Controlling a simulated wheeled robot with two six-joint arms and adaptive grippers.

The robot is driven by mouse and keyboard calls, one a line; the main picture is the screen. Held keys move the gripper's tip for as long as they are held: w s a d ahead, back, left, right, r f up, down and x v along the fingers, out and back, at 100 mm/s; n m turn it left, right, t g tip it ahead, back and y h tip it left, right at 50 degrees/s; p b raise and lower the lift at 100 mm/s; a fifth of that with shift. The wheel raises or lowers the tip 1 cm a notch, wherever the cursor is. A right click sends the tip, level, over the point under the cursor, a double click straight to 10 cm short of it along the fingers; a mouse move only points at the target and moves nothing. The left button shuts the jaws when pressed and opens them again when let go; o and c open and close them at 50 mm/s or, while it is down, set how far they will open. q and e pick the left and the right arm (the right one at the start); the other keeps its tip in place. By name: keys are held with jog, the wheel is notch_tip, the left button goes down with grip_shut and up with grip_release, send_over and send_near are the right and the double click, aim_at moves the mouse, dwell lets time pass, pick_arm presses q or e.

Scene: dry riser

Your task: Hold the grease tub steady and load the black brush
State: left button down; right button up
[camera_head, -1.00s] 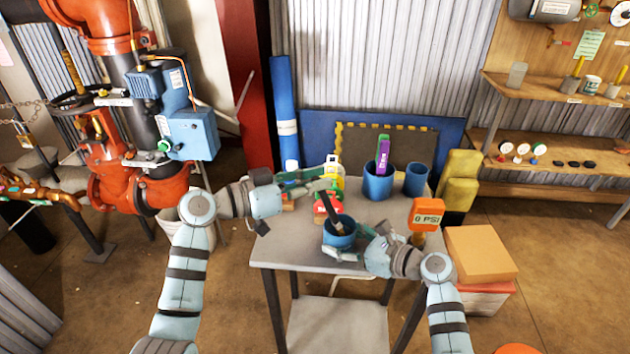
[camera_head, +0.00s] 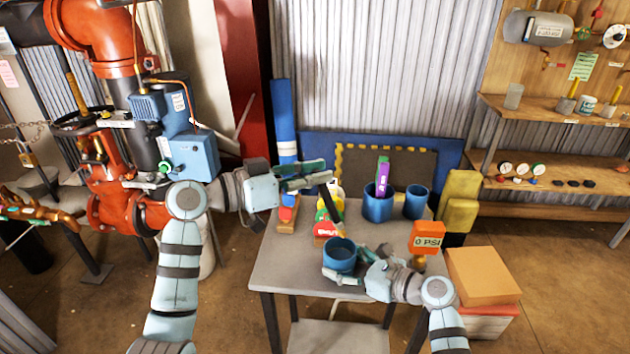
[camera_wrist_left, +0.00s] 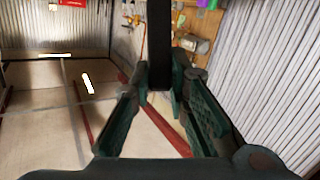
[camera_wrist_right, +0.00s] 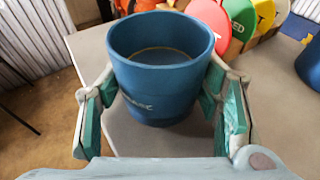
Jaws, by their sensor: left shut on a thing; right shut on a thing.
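The grease tub (camera_head: 339,257) is a blue open cup standing upright near the table's front edge. In the right wrist view the tub (camera_wrist_right: 158,88) sits between the two fingers, with some of its inside showing. My right gripper (camera_head: 345,269) is shut around the tub's sides. My left gripper (camera_head: 326,174) is shut on the black brush (camera_head: 328,203) and holds it above the table, up and behind the tub, clear of it. In the left wrist view the brush's dark handle (camera_wrist_left: 159,45) stands between the fingers. I cannot tell whether grease is on its bristles.
Two more blue cups stand at the table's back right; the larger cup (camera_head: 378,208) holds a purple and green item (camera_head: 383,177). Coloured tags on wooden blocks (camera_head: 287,213) stand behind the tub. An orange 0 PSI gauge (camera_head: 426,236) is at the right edge. Some grey tabletop (camera_head: 283,262) is bare.

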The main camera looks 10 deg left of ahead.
dwell(0.3)
jog(key=o, duration=0.9)
